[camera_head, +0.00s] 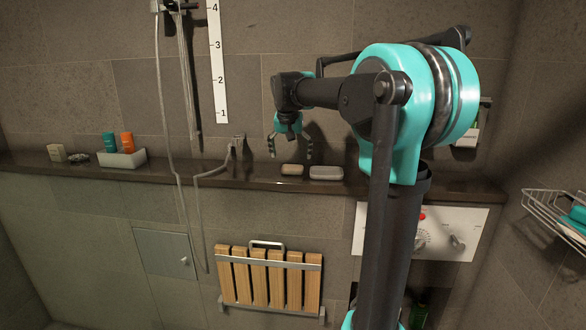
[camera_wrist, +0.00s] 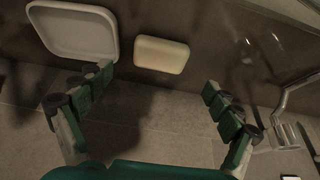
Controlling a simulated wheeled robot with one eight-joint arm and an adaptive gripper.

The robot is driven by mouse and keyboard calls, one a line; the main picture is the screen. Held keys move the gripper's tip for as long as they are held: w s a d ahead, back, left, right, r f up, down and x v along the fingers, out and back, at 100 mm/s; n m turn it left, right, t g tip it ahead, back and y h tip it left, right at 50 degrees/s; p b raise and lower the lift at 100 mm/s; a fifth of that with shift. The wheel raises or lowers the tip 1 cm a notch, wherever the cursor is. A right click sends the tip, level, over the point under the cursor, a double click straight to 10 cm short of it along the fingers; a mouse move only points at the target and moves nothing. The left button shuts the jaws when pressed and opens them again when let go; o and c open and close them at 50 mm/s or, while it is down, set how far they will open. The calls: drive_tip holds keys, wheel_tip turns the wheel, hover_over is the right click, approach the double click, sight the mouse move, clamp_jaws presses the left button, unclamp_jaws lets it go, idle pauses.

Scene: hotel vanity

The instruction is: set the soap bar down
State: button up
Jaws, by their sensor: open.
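The cream soap bar (camera_head: 292,169) lies flat on the dark shelf (camera_head: 225,176), just left of a pale soap dish (camera_head: 326,173) and apart from it. In the wrist view the soap bar (camera_wrist: 161,55) lies beyond the fingertips, and the empty white dish (camera_wrist: 75,32) is at upper left. My gripper (camera_head: 291,150) is above the shelf, over the soap bar, with its fingers spread and nothing between them. In the wrist view my gripper (camera_wrist: 160,85) shows both fingers wide apart, clear of the soap.
A white tray (camera_head: 121,160) with a green bottle (camera_head: 109,142) and an orange bottle (camera_head: 128,142) stands on the shelf at left. A tap (camera_head: 236,150) sits left of the soap. A wire basket (camera_head: 552,212) hangs at right. A slatted wooden seat (camera_head: 268,279) is below.

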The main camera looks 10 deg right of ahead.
sight(292, 166)
drive_tip(key=x, duration=0.4)
drive_tip(key=shift+s+f, duration=0.2)
drive_tip(key=shift+s, duration=0.05)
drive_tip(key=shift+c, duration=0.2)
drive_tip(key=c, duration=1.4)
drive_tip(key=shift+o, duration=0.2)
drive_tip(key=shift+r, duration=0.15)
